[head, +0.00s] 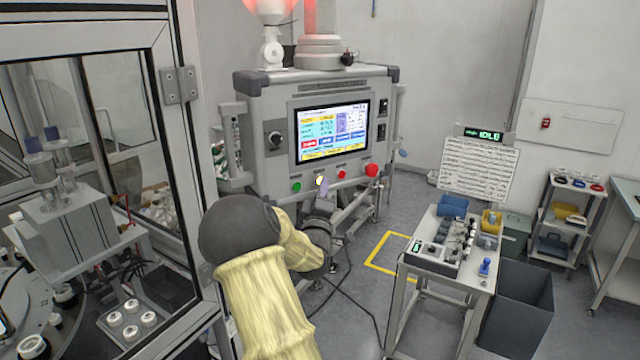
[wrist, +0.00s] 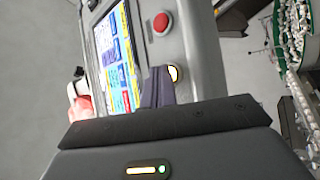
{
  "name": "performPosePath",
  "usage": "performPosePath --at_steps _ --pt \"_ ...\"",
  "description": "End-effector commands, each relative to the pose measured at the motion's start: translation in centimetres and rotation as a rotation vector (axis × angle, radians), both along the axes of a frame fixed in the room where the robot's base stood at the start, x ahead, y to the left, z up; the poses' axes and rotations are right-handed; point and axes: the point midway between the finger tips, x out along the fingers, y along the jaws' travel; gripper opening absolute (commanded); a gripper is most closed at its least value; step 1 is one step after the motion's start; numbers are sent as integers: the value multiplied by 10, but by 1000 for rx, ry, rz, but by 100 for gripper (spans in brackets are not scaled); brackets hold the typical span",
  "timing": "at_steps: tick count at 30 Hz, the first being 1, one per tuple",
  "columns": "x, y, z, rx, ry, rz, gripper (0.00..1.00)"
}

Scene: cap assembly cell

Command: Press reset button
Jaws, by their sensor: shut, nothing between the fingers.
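I cannot read which is labelled reset. In the head view my arm hides much of the gripper.
A glass-doored machine frame (head: 185,90) stands close on the left. A small bench (head: 465,275) with parts and a dark bin (head: 518,305) stand to the right. Cables lie on the floor below the panel. The floor by the yellow marking (head: 385,268) is clear.

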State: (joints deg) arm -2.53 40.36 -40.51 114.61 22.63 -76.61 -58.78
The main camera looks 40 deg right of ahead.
Motion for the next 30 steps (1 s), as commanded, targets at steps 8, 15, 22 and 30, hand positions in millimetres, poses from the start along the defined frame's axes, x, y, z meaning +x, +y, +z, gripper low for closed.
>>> performPosePath --at_steps 8,15,22,30 --pt "1 0 0 -1 0 1 0" --pt "2 0 0 -1 0 1 0" --pt "-1 1 -1 -1 0 1 0" --pt "-8 1 0 -1 0 1 0"
